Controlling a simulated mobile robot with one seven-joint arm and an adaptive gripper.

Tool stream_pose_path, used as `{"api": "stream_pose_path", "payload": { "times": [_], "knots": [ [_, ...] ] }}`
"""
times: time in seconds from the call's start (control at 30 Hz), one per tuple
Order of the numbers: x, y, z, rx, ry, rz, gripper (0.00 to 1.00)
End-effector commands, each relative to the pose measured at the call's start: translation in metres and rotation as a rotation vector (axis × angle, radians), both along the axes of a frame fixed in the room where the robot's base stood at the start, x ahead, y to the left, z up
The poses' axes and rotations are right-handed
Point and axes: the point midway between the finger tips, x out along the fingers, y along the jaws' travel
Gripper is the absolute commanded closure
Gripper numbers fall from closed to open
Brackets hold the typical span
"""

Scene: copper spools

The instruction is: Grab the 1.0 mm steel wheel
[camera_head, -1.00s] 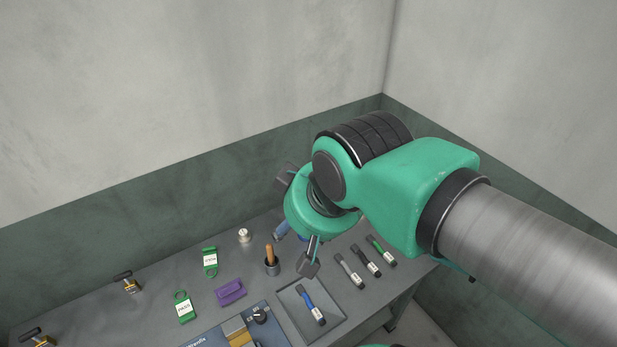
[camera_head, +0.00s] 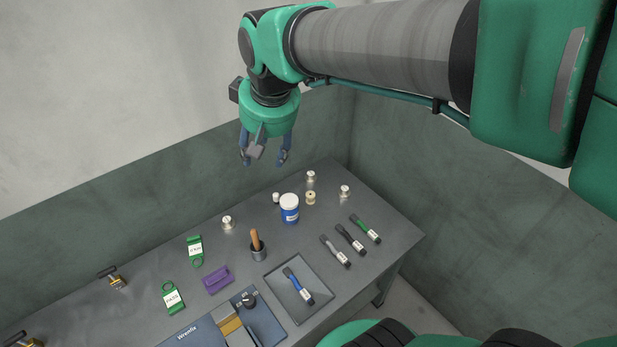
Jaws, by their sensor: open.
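Several small wheel-like spools stand on the dark workbench (camera_head: 205,250). A silvery one (camera_head: 227,223) is left of the blue jar, a second (camera_head: 311,177) is at the back right, and a third (camera_head: 345,191) is further right. A brass-coloured one (camera_head: 310,198) is beside the jar. Their markings are too small to read, so I cannot tell which is the 1.0 mm steel wheel. My gripper (camera_head: 264,157) is open and empty, pointing down. In the picture it shows above the bench's back edge, apart from all the wheels.

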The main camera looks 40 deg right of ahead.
Motion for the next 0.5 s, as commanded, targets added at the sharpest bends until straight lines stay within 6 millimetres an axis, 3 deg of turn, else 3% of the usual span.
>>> {"api": "stream_pose_path", "payload": {
  "times": [0.5],
  "knots": [
    [0.113, -0.07, -0.035, 0.0, 0.096, -0.05, 0.51]
  ]
}}
